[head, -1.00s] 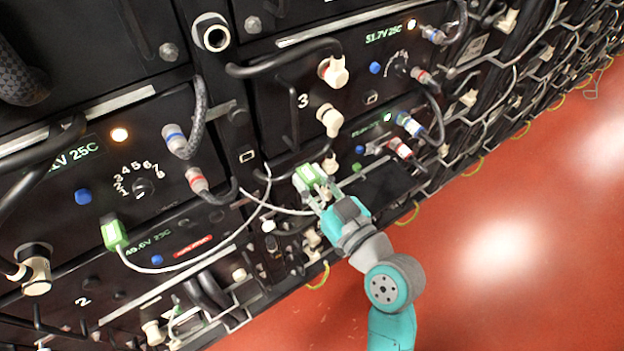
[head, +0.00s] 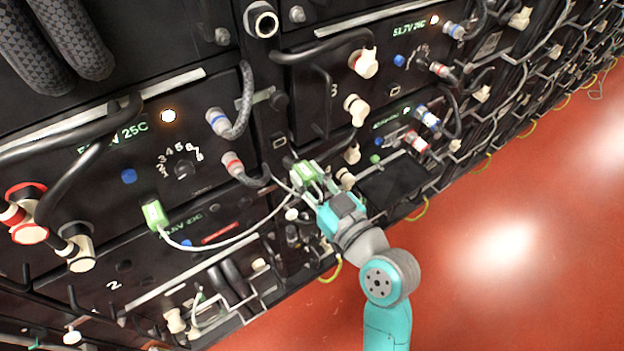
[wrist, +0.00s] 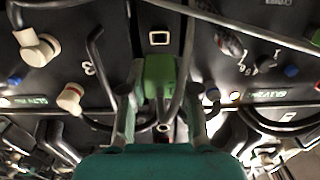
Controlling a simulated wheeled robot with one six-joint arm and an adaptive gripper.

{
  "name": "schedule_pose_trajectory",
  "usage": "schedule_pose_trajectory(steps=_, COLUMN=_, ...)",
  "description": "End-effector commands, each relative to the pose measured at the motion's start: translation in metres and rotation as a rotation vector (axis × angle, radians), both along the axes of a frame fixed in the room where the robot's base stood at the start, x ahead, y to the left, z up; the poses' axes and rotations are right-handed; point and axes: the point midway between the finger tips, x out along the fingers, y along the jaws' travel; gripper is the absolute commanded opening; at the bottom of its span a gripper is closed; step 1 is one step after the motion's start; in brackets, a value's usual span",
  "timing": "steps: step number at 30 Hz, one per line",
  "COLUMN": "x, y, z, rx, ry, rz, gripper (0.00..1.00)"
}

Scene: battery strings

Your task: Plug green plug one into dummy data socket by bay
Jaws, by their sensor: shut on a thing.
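My gripper (head: 310,183) is shut on a green plug (head: 305,170), which also shows between the two fingers in the wrist view (wrist: 159,76). A white cable runs from the area of the held plug to another green plug (head: 154,215), seated in the left unit. A small pale-rimmed rectangular socket (head: 279,142) sits on the dark upright between the units. In the wrist view the socket (wrist: 159,38) is just above the held plug, apart from it in the picture, and looks empty. The plug's front end is hidden from me.
Thick black cables with blue-banded (head: 218,122) and red-banded (head: 233,164) connectors loop close left of my gripper. Cream connectors (head: 355,109) stick out on the right unit. A dark cable passes beside the held plug in the wrist view. The red floor (head: 500,250) at right is clear.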

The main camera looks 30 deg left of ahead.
Motion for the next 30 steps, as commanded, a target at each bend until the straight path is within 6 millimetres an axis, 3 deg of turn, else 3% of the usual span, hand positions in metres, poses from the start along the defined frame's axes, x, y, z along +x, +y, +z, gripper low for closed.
schedule_pose_trajectory(steps=15, x=0.015, y=0.036, z=0.000, rx=0.001, ry=0.000, rz=0.000, gripper=0.00)
schedule_pose_trajectory(steps=30, x=0.017, y=0.041, z=0.000, rx=0.000, ry=0.000, rz=0.000, gripper=0.00)
